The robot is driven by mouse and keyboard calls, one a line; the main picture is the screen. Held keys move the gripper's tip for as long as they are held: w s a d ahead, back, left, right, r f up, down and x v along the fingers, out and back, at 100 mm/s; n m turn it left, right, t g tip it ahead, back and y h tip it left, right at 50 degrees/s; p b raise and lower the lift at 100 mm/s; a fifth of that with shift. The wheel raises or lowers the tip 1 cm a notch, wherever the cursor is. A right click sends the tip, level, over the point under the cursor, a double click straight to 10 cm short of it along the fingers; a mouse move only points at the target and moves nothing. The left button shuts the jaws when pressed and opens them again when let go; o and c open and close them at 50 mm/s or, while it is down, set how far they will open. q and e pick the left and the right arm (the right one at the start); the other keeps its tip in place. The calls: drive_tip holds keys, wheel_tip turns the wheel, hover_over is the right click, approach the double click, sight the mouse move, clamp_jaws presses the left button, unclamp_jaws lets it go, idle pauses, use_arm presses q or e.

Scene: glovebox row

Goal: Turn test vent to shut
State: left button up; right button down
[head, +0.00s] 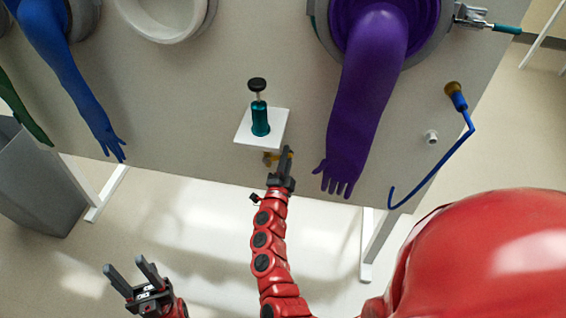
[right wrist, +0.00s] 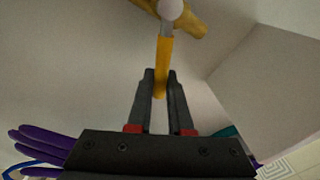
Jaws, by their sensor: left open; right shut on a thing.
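The vent is a small brass valve (head: 270,158) on the panel just below a white shelf. In the right wrist view its brass body (right wrist: 188,20) runs slantwise across the top. A yellow lever (right wrist: 164,55) extends from a pale round hub down between my right fingers, crosswise to the body. My right gripper (head: 288,153) is shut on the lever; the fingers sit on either side of its lower end. In the head view the gripper hides most of the lever. My left gripper (head: 125,265) is open and empty at lower left, well away from the panel.
A teal pump with a black knob (head: 260,112) stands on the white shelf (head: 273,125) above the valve. A purple glove (head: 362,100) hangs right of my right gripper. A blue hooked tube (head: 440,160) is further right. A grey bin (head: 40,190) stands left.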

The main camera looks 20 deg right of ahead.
drive_tip(key=f+m+b, duration=0.1)
drive_tip(key=m+b, duration=0.1)
drive_tip(key=b, duration=0.1)
drive_tip(key=f+m+g+h+b, duration=0.1)
drive_tip(key=m, duration=0.1)
drive_tip(key=shift+s+d+f+b, duration=0.25)
drive_tip(key=shift+s+f+b, duration=0.05)
drive_tip(key=shift+f+b, duration=0.05)
drive_tip(key=shift+s+f+m+g+b, duration=0.1)
drive_tip(key=shift+f+m+g+b, duration=0.25)
drive_tip(key=shift+m+b, duration=1)
drive_tip(key=shift+a+f, duration=0.1)
drive_tip(key=c, duration=0.8)
unclamp_jaws()
drive_tip(key=shift+c, duration=0.2)
drive_tip(key=v, duration=1.7)
drive_tip(key=shift+f, duration=0.2)
